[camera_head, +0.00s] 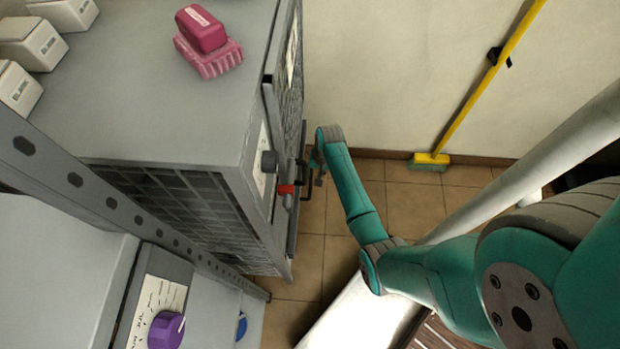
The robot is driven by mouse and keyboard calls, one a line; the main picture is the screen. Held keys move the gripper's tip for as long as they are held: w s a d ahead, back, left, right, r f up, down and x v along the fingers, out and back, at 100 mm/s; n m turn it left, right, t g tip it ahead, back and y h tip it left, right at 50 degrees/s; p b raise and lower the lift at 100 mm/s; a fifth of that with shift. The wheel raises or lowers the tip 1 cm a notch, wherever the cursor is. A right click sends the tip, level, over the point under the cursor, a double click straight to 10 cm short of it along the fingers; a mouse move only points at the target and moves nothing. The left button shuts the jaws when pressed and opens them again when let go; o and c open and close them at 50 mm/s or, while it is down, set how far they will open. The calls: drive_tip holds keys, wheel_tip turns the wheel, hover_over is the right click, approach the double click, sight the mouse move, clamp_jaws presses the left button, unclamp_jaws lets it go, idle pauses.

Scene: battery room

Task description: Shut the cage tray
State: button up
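The cage is a grey metal cabinet (140,110) with dark mesh sides, at the left of the head view. Its front faces right and is seen nearly edge-on. A black knob (268,161), a red part (287,189) and a dark handle (305,188) show on that front. I cannot make out the tray clearly, nor how far it stands out. My teal arm reaches in from the right. My gripper (317,172) is beside the front, close to the dark handle. Its fingers are small and partly hidden, so contact and opening cannot be told.
A pink brush-like object (208,42) and several white boxes (33,42) sit on the cabinet top. A perforated grey rail (95,195) and a unit with a purple knob (166,330) are at lower left. A yellow broom (470,95) leans against the wall. Tiled floor shows between.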

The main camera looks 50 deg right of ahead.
sight(311, 181)
drive_tip(key=shift+w+a+f, duration=0.15)
drive_tip(key=shift+w+f, duration=0.05)
drive_tip(key=shift+f, duration=1.2)
drive_tip(key=shift+w+a+f, duration=0.1)
drive_tip(key=shift+w+f, duration=0.05)
drive_tip(key=shift+f, duration=1.2)
clamp_jaws()
